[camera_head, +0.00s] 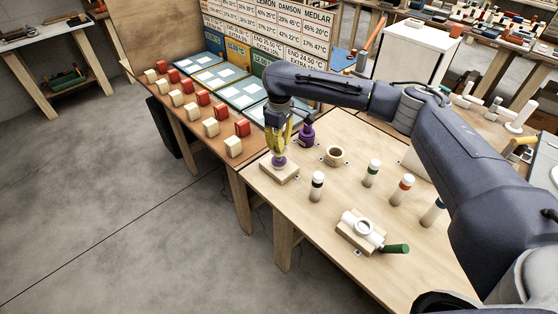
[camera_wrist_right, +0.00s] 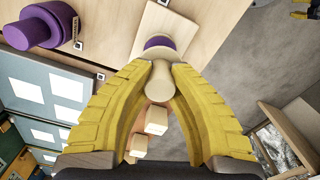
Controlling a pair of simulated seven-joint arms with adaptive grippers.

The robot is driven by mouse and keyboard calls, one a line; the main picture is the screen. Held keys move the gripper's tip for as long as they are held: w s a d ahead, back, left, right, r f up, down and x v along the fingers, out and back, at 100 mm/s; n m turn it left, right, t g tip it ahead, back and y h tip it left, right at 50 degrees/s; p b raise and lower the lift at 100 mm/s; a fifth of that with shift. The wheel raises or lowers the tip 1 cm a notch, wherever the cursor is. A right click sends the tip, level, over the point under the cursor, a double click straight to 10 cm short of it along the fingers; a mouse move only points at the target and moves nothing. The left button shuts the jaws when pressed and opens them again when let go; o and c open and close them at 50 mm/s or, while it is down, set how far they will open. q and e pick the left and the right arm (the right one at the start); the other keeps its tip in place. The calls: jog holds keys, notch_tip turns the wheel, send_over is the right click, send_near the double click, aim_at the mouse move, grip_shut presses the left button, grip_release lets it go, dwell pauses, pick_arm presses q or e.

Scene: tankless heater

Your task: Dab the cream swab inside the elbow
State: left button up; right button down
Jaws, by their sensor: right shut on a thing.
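My right gripper (camera_head: 280,146) has yellow fingers pointing down over a small wooden block (camera_head: 284,175). In the wrist view the right gripper (camera_wrist_right: 160,68) is shut on a cream round-ended piece, which I take for the cream swab (camera_wrist_right: 157,86). A purple round part (camera_wrist_right: 158,45) sits at its far end, against or just above the block; I cannot tell if they touch. A white elbow (camera_head: 362,226) with a round open mouth facing up rests on a wooden cradle (camera_head: 350,239). A green piece (camera_head: 395,249) sticks out at its right. My left gripper is not in view.
Cream and red blocks line the neighbouring table (camera_head: 262,157).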

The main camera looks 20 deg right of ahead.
jog(key=shift+r, duration=0.15)
jog(key=shift+r, duration=3)
